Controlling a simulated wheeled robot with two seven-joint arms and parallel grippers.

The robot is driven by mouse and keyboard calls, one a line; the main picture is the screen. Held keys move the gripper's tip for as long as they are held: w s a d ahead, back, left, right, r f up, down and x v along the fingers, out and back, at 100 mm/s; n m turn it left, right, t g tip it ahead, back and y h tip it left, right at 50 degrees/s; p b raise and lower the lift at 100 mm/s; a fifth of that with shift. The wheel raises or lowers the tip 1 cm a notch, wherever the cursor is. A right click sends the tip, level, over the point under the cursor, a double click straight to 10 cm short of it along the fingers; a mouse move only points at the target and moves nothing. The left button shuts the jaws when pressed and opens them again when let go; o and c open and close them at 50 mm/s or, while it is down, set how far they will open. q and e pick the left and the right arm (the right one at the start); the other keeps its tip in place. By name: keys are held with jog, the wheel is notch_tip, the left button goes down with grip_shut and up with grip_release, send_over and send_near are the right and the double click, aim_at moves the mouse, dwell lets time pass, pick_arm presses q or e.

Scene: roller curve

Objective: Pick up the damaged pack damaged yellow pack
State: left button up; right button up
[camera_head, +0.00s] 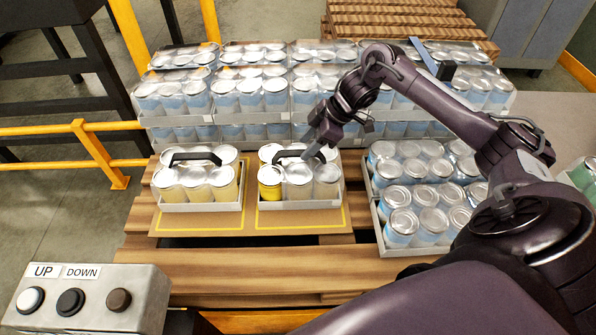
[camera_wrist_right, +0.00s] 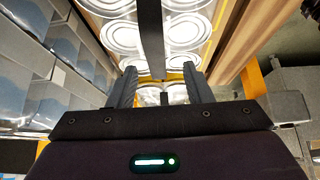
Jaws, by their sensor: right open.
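Two small packs of cans with black handles stand on a yellow-lined cardboard sheet. The right one (camera_head: 299,203) holds one bright yellow can (camera_head: 270,184) at its left front and greyish cans beside it. The left one (camera_head: 201,207) holds pale yellow cans. I cannot make out damage clearly on either. My right gripper (camera_head: 322,140) is open, just above the right end of the right pack's handle (camera_head: 290,154). In the right wrist view, the dark handle (camera_wrist_right: 151,40) runs between the open fingers (camera_wrist_right: 160,88), with can lids below. Contact cannot be told. My left gripper is out of view.
Stacked trays of blue cans (camera_head: 262,98) stand close behind the packs. Another tray of blue cans (camera_head: 420,246) stands to the right, beneath my arm. The pallet's front boards (camera_head: 230,270) are bare. A button box (camera_head: 95,303) is at front left, and a yellow railing (camera_head: 100,160) stands left.

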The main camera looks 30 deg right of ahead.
aim_at(299, 151)
jog(key=p+x, duration=0.1)
jog(key=x, duration=0.3)
jog(key=shift+w+d+f, duration=0.1)
jog(key=shift+w+d, duration=0.05)
jog(key=shift+w+f+p, duration=0.2)
jog(key=shift+f+p, duration=0.1)
jog(key=shift+s, duration=0.15)
jog(key=c, duration=1)
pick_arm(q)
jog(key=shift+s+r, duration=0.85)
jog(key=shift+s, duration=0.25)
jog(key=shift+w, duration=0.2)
pick_arm(e)
jog(key=shift+w+r, duration=0.1)
jog(key=shift+w, duration=0.15)
